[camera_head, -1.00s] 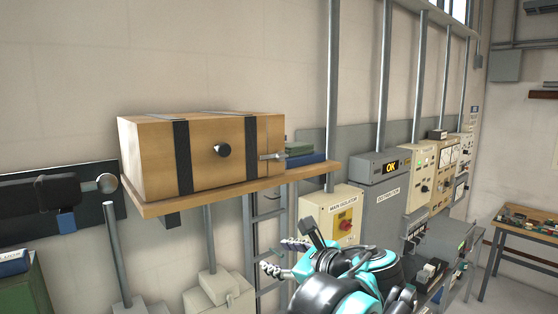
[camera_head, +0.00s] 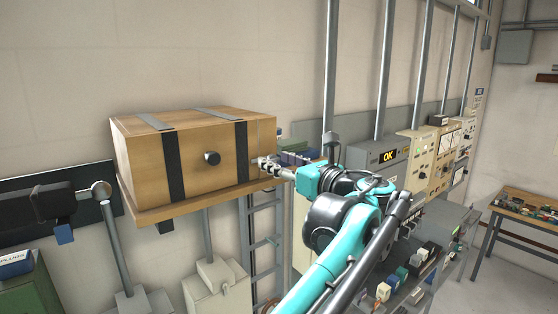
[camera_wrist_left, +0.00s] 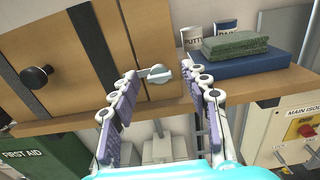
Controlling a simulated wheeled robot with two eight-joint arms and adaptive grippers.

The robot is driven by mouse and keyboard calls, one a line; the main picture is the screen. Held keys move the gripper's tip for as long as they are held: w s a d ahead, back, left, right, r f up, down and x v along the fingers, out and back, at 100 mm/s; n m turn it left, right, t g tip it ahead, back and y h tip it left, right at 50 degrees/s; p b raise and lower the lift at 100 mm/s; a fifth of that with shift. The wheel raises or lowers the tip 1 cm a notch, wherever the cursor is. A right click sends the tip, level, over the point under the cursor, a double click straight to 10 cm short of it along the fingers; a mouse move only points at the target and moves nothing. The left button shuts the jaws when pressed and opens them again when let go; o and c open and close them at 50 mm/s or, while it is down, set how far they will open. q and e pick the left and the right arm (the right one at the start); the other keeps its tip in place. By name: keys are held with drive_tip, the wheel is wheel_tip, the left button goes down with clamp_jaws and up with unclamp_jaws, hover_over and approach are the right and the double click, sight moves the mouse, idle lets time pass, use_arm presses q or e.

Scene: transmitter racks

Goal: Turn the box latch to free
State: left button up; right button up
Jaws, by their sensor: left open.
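A wooden box (camera_head: 205,170) with dark straps and a round black knob (camera_head: 212,158) sits on a wall shelf. In the left wrist view the box front (camera_wrist_left: 75,60) fills the upper left. Its latch (camera_wrist_left: 159,73), a small grey metal turn piece, sits near the box's right edge and looks about level. My left gripper (camera_head: 277,167) is at the right end of the box front. In the left wrist view its open fingers (camera_wrist_left: 165,95) stand either side of the latch, slightly short of it, with nothing between them. My right gripper is not seen.
Right of the box on the shelf (camera_wrist_left: 245,88) lie a blue book (camera_wrist_left: 235,65) and green books (camera_wrist_left: 235,45), with two small labelled tins behind. A main isolator box (camera_wrist_left: 297,125) is below right. Racks (camera_head: 420,160) line the wall farther right.

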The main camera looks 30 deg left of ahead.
use_arm(q)
drive_tip(key=shift+s, duration=0.1)
clamp_jaws()
drive_tip(key=shift+n, duration=0.3)
drive_tip(key=n+p, duration=0.1)
drive_tip(key=n, duration=0.2)
drive_tip(key=shift+n, duration=0.4)
drive_tip(key=n, duration=0.4)
drive_tip(key=shift+p, duration=0.35)
drive_tip(key=n, duration=0.4)
drive_tip(key=shift+n, duration=0.4)
drive_tip(key=shift+n+p, duration=0.45)
drive_tip(key=shift+n, duration=1.85)
